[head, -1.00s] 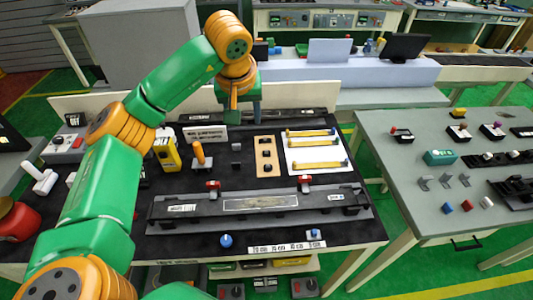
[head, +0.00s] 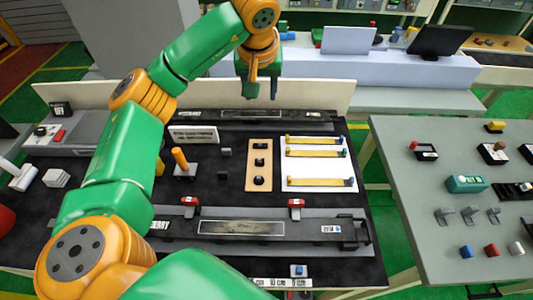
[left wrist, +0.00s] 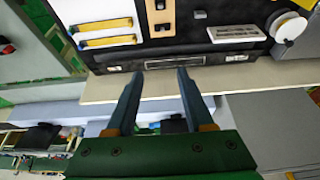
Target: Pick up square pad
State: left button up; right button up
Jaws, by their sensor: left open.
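My left gripper (head: 263,90) is open and empty. Its fingers point down near the back edge of the dark work table, in front of the pale back board. In the left wrist view its two fingers (left wrist: 160,75) are apart with nothing between them. I cannot tell surely which thing is the square pad. Two small dark square pieces, one (head: 225,152) behind the other (head: 222,175), lie left of a tan board (head: 250,165) with several black pieces. The gripper is well behind and above them, not touching. My right gripper does not show.
A white sheet (head: 295,174) with three yellow strips lies right of the tan board. A label stand (head: 193,135) and an orange-handled tool (head: 181,160) stand left. A grey side table (head: 410,210) is right.

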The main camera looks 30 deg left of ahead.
pick_arm(q)
notch_tip(320, 180, down, 6)
jog(key=s+b, duration=0.2)
jog(key=b, duration=1.8)
send_near(260, 159)
notch_tip(260, 159, down, 2)
jog(key=shift+f, duration=0.15)
jog(key=shift+w+a+f, duration=0.1)
jog(key=shift+f, duration=0.05)
jog(key=x, duration=0.2)
jog(key=p+x, duration=0.1)
jog(key=x, duration=0.3)
jog(key=shift+w+a+p, duration=0.25)
jog(key=shift+a+p, duration=0.05)
grip_shut()
